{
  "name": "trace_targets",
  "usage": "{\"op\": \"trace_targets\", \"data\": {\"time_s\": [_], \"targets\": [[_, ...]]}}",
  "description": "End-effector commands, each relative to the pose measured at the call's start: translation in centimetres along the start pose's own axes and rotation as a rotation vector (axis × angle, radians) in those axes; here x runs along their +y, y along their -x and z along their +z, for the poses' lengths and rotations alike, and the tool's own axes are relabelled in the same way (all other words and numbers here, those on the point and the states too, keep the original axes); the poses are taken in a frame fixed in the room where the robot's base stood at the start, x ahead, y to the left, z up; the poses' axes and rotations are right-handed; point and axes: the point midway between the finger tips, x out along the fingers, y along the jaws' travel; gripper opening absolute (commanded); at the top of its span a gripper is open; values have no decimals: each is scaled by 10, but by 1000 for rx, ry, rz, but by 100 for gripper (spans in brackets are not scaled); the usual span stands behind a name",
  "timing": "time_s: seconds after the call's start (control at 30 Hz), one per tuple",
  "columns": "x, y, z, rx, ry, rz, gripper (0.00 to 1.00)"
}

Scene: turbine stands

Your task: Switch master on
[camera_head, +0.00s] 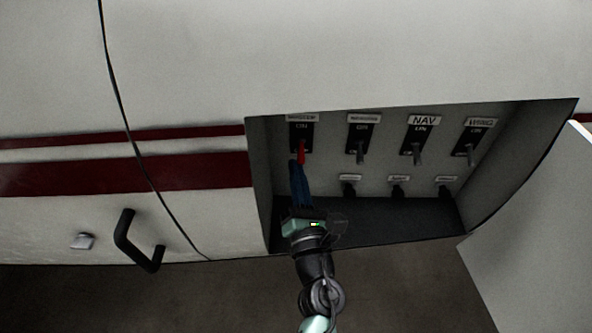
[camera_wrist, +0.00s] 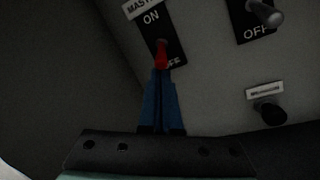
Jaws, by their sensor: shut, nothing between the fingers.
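The master switch (camera_head: 302,150) has a red lever on a black plate, at the left end of the top row in the recessed panel. In the wrist view the red lever (camera_wrist: 161,57) hangs downward toward OFF, under a label starting "MAST" and the word ON. My gripper (camera_head: 297,165) is shut with its blue fingers pointing up at the lever. In the wrist view the gripper tips (camera_wrist: 161,72) are right at the lever's lower end. I cannot tell whether they touch it. The fingers hide part of the OFF lettering.
To the right are grey-lever switches, including NAV (camera_head: 418,150) and WING (camera_head: 468,150), with a row of small black knobs (camera_head: 398,188) below. The recess walls enclose the panel. A black handle (camera_head: 135,243) is at lower left.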

Motion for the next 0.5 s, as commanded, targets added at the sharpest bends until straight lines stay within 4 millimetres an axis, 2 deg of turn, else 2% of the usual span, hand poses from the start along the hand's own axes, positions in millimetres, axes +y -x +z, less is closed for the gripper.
{"op": "trace_targets", "data": {"time_s": [0.5], "targets": [[3,1,4,44,-9,-27,0]]}}
